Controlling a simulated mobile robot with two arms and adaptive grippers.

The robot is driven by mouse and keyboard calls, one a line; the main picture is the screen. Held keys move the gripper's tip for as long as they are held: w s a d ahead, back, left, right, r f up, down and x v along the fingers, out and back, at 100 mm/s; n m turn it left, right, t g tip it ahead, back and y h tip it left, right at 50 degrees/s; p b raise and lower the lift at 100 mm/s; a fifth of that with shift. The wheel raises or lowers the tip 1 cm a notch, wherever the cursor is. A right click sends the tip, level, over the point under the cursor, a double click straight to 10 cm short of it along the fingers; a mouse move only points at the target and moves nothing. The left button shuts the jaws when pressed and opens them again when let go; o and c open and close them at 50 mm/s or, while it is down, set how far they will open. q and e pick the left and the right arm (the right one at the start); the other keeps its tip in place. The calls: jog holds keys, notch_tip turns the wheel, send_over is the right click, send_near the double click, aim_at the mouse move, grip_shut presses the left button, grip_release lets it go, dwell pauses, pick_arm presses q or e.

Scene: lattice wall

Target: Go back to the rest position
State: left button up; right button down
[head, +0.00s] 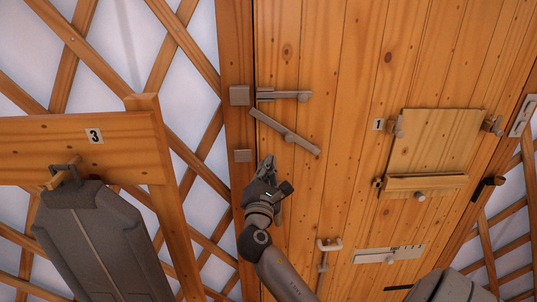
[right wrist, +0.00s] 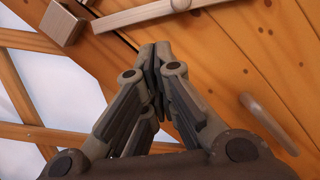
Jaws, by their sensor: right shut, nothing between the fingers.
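My right gripper (head: 268,165) is in front of the wooden door (head: 340,190), near its left edge, below a tilted wooden bar (head: 300,142). In the right wrist view my right gripper (right wrist: 157,55) has its fingertips together with nothing between them. The bar (right wrist: 150,14) passes just beyond the fingertips there; I cannot tell whether they touch. A rounded wooden handle (right wrist: 268,122) stands to the right of the fingers in that view. My left gripper is not in view.
A bolt (head: 284,95) sits above the tilted bar. A small hatch (head: 437,140) and a sliding latch (head: 388,254) are on the door's right. At left, a grey padded thing (head: 95,245) hangs below a wooden rail (head: 125,150) marked 3, before the lattice wall (head: 190,120).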

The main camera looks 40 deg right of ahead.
jog(key=w+a+f+g+y, duration=0.1)
jog(key=a+f+y, duration=0.25)
jog(key=f, duration=0.95)
jog(key=a+f+y, duration=0.3)
jog(key=f+y, duration=0.1)
jog(key=f, duration=0.9)
jog(key=s+a+f+m+g+y, duration=0.2)
jog(key=s+a+f, duration=0.15)
jog(key=f, duration=0.65)
jog(key=s+a+f+m+g+y, duration=0.2)
jog(key=s+f, duration=0.3)
jog(key=f, duration=0.5)
jog(key=s+a+f+m+g+y, duration=0.1)
jog(key=s+a+f+m+g, duration=0.15)
jog(key=s+f, duration=0.5)
jog(key=s+a+f+m+g+y, duration=0.1)
jog(key=s+a+f+m, duration=0.2)
jog(key=s+f, duration=0.45)
jog(key=s+a+f+m+g, duration=0.1)
jog(key=s+f+m, duration=0.1)
jog(key=s, duration=0.5)
jog(key=s+a+f+m+g+y, duration=0.1)
jog(key=s+f+m, duration=0.1)
jog(key=s, duration=0.6)
jog(key=s+a+f+m+g, duration=0.1)
jog(key=s+f+m, duration=0.2)
jog(key=s, duration=0.5)
jog(key=shift+s+a+f+g+y+b, duration=0.15)
jog(key=shift+a+f+g+y+b, duration=0.15)
jog(key=shift+f+g+y, duration=0.1)
